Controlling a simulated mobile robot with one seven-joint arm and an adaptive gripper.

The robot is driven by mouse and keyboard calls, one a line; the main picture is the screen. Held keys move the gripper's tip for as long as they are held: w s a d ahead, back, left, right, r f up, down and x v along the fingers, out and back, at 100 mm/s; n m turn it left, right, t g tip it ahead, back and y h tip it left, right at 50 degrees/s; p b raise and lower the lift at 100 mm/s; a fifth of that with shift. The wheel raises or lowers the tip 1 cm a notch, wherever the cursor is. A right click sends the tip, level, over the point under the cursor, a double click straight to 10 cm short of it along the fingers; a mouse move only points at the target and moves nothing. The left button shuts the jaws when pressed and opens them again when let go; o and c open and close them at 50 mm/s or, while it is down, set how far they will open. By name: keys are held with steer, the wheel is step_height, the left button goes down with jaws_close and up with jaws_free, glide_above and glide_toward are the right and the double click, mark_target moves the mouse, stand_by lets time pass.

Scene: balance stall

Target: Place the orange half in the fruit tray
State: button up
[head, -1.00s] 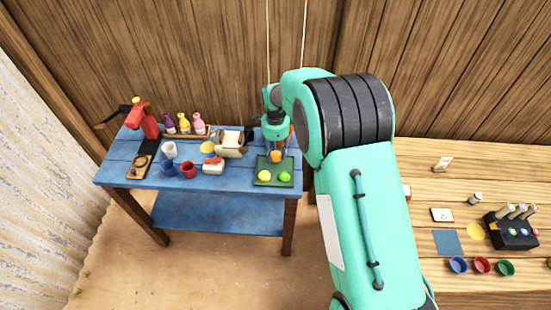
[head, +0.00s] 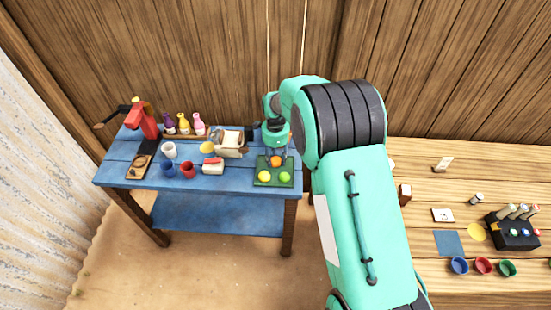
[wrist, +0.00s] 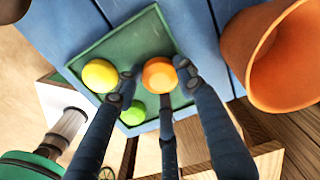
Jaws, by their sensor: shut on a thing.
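The green fruit tray (head: 262,181) lies at the right end of the blue table, and it also shows in the wrist view (wrist: 108,50). A yellow fruit (head: 265,176) (wrist: 100,75) and a green fruit (head: 284,177) (wrist: 133,113) lie in it. My gripper (head: 275,152) (wrist: 158,80) points down over the back of the tray. Its fingers are shut on the orange half (head: 276,160) (wrist: 159,75). The orange half is over the tray area, behind the two fruits. I cannot tell whether its underside touches the tray.
A terracotta pot (wrist: 285,55) stands close beside the tray in the wrist view. A wooden counter (head: 420,190) stands at right.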

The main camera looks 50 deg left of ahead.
mark_target(276, 159)
steer(key=shift+f, duration=0.15)
steer(key=o, duration=1)
step_height(276, 159, up, 12)
steer(key=shift+r+p, duration=0.15)
steer(key=shift+p, duration=0.7)
steer(key=shift+w+r, duration=0.1)
